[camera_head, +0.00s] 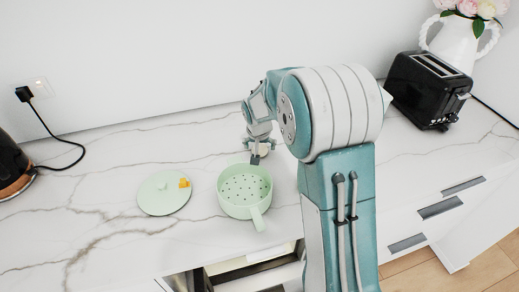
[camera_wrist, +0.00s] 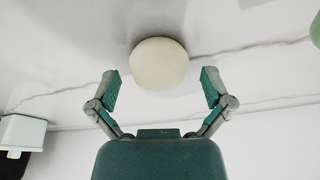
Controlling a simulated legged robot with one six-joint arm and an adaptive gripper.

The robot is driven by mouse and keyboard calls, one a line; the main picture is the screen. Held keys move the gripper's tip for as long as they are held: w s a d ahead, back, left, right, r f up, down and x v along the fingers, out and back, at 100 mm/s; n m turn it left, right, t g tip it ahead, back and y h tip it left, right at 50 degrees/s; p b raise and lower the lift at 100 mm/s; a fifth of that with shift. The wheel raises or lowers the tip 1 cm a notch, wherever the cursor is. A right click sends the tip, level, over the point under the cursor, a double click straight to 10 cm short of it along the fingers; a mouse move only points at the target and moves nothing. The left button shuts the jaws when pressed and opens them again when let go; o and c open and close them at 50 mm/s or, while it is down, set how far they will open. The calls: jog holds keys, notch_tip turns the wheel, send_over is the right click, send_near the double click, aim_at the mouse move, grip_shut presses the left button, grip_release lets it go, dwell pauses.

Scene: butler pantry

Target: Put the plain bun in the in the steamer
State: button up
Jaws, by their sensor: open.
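The plain bun (camera_wrist: 160,63) is a round, cream-coloured thing on the marble counter. In the wrist view it lies just ahead of my gripper (camera_wrist: 160,88), centred between the two spread fingertips, with a clear gap on each side. In the head view the bun (camera_head: 264,150) is mostly hidden behind my gripper (camera_head: 256,158). The steamer (camera_head: 245,190) is a pale green pot with a perforated base and a handle toward the front. It stands open and looks empty, just in front of my gripper. Its green lid (camera_head: 164,194), with a yellow piece at its edge, lies to the left.
A black toaster (camera_head: 430,90) and a white flower vase (camera_head: 457,42) stand at the back right. A dark kettle (camera_head: 12,165) and a socket with a cord (camera_head: 36,90) are at the left. The counter (camera_head: 100,165) between kettle and lid is clear.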

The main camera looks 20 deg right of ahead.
jog(key=shift+f, duration=0.1)
jog(key=shift+c, duration=0.3)
jog(key=c, duration=1.1)
